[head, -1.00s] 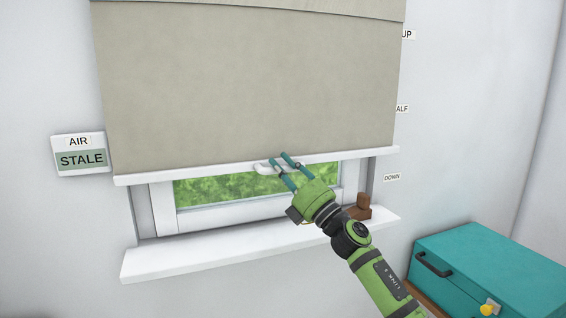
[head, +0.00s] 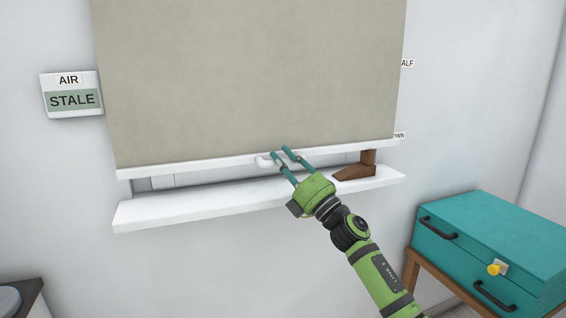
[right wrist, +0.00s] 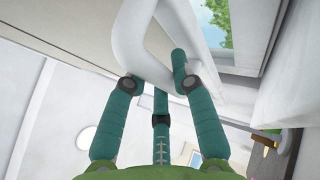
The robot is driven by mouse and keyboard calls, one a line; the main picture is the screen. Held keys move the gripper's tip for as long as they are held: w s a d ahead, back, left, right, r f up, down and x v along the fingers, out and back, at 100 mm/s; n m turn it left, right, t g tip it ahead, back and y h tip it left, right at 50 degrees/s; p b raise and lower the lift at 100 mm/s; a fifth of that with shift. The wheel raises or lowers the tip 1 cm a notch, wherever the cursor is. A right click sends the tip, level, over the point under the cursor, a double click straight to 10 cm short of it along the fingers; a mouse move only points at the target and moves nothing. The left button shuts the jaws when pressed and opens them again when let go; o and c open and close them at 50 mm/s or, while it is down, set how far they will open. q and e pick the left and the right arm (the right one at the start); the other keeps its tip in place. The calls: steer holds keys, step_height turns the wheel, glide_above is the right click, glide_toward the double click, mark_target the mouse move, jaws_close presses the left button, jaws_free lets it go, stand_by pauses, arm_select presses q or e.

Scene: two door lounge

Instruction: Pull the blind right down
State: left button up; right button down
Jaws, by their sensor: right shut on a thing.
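The beige blind (head: 250,80) hangs over most of the window, with a white bottom bar (head: 200,167). The bar's right end is about level with the partly covered DOWN label (head: 399,135). A narrow strip of window frame shows between bar and sill. A white pull handle (head: 263,161) sits at the middle of the bar. My right gripper (head: 280,153) is shut on this handle. In the right wrist view the white handle loop (right wrist: 127,35) lies between the teal fingers (right wrist: 160,80). My left gripper is not in view.
The white window sill (head: 250,203) is just below the bar. A brown block-like piece (head: 357,172) stands at its right end. A teal two-drawer chest (head: 480,250) stands lower right. A sign (head: 72,95) reading AIR STALE is on the left wall.

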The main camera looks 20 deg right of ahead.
steer(key=shift+w+a+f, duration=0.1)
steer(key=shift+a+f, duration=0.1)
steer(key=shift+f, duration=0.7)
steer(key=c, duration=1.3)
jaws_free()
steer(key=shift+c, duration=0.2)
steer(key=shift+o, duration=0.3)
steer(key=shift+s+d+r, duration=0.1)
steer(key=shift+s+d, duration=0.05)
steer(key=shift+s, duration=0.05)
steer(key=v, duration=1.2)
steer(key=shift+d+r, duration=0.15)
steer(key=shift+r, duration=0.3)
steer(key=shift+s, duration=0.1)
